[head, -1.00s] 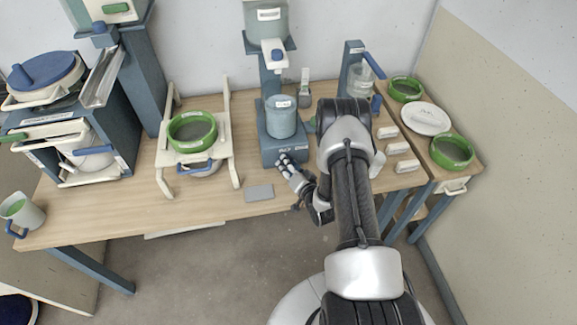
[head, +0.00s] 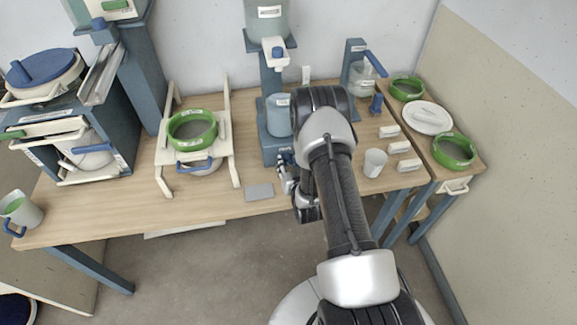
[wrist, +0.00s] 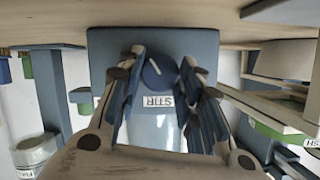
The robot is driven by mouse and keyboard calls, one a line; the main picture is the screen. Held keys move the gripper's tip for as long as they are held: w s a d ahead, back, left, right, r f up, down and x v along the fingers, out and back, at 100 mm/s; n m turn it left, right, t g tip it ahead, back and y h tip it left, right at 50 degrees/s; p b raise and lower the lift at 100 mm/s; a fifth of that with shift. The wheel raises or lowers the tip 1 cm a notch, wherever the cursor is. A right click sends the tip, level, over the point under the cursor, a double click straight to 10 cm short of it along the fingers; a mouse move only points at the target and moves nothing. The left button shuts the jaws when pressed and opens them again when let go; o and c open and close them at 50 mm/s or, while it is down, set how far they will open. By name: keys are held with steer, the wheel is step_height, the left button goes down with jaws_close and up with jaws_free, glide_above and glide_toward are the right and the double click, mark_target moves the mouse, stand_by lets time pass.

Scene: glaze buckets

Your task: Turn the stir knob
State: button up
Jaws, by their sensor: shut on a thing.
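The stir knob (wrist: 157,74) is a round dark blue knob with a white line mark. It sits on the blue-grey stirrer base (wrist: 100,50), beside a STIR label (wrist: 158,101). In the wrist view my gripper (wrist: 160,64) has its two fingers on either side of the knob and is shut on it. The white line is tilted in that view. In the head view my gripper (head: 283,165) is at the front of the stirrer base (head: 270,150), and the knob is hidden. A blue-grey bucket (head: 277,118) stands on the base, partly behind my arm.
A grey plate (head: 259,192) lies at the table's front, left of my gripper. A cream stand with a green-rimmed sieve (head: 192,130) is further left. A white cup (head: 375,162) and several cream blocks (head: 399,147) stand to the right. Bare table lies between stand and base.

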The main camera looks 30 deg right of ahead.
steer(key=n+h+b, duration=0.1)
steer(key=n+b, duration=0.1)
steer(key=n, duration=0.1)
steer(key=shift+w+a+f+h, duration=0.1)
steer(key=shift+a+h, duration=0.15)
steer(key=shift+h, duration=0.15)
steer(key=n+h+b, duration=0.1)
steer(key=n+b, duration=0.1)
steer(key=n+h+b, duration=0.1)
steer(key=n, duration=0.1)
steer(key=shift+a+f+b, duration=0.15)
steer(key=shift+b, duration=0.2)
steer(key=n+h+b, duration=0.1)
steer(key=n, duration=0.1)
steer(key=n+h+b, duration=0.1)
steer(key=n+b, duration=0.1)
steer(key=shift+a+f+h, duration=0.1)
steer(key=shift+f+h, duration=0.05)
steer(key=shift+h, duration=0.25)
steer(key=shift+n+t+h+b, duration=0.45)
steer(key=shift+n+b, duration=0.2)
steer(key=shift+n, duration=1.05)
steer(key=o, duration=1.1)
steer(key=shift+c, duration=0.2)
